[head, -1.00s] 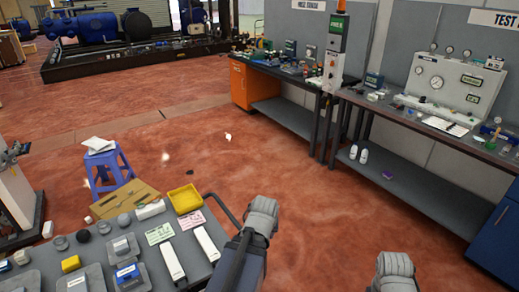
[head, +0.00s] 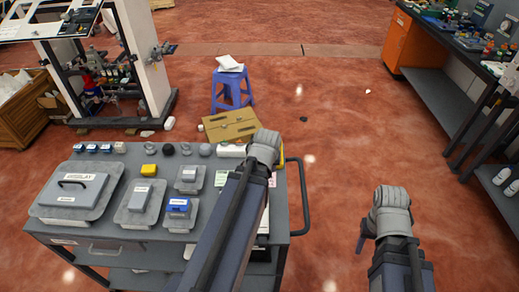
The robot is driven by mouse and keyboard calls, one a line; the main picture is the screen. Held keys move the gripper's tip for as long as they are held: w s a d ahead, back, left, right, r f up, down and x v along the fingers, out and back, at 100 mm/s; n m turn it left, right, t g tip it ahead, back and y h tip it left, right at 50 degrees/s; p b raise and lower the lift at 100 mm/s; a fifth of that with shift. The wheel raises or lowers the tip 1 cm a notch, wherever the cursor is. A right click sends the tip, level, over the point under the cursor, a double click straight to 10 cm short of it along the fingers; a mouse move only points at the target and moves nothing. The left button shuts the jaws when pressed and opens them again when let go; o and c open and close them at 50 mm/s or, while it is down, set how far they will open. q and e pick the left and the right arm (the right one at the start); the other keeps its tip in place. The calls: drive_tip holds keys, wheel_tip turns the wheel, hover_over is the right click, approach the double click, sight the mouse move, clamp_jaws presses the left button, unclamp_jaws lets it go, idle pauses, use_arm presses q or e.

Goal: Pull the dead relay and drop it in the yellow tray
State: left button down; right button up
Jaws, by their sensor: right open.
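The cart top (head: 62,232) holds modules on grey bases: a blue-topped one (head: 178,205), two grey ones (head: 140,196) (head: 188,173), and a large grey box with a handle (head: 72,190). I cannot tell which part is the dead relay. Only a yellow sliver of the yellow tray (head: 282,158) shows beside my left wrist. My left gripper (head: 265,148) is over the cart's right side; its fingers are hidden by the wrist. My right gripper (head: 363,236) is open and empty, over the floor right of the cart.
A blue stool (head: 232,92) and cardboard (head: 231,124) lie beyond.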

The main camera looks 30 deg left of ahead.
use_arm(q)
drive_tip(key=w+a+f+m+b, duration=0.1)
drive_tip(key=w+a+f, duration=0.1)
drive_tip(key=w+a, duration=0.3)
drive_tip(key=w+a+f+m+h+b, duration=0.1)
drive_tip(key=w+a, duration=0.4)
drive_tip(key=w, duration=0.8)
drive_tip(key=shift+w+f+m+b, duration=0.3)
drive_tip(key=shift+f+b, duration=0.1)
drive_tip(key=shift+b, duration=0.4)
drive_tip(key=shift+s+a+f+t, duration=0.1)
drive_tip(key=shift+t, duration=0.2)
wheel_tip(320, 180, down, 6)
drive_tip(key=b, duration=0.6)
drive_tip(key=shift+c, duration=1.7)
unclamp_jaws()
drive_tip(key=shift+r, duration=0.2)
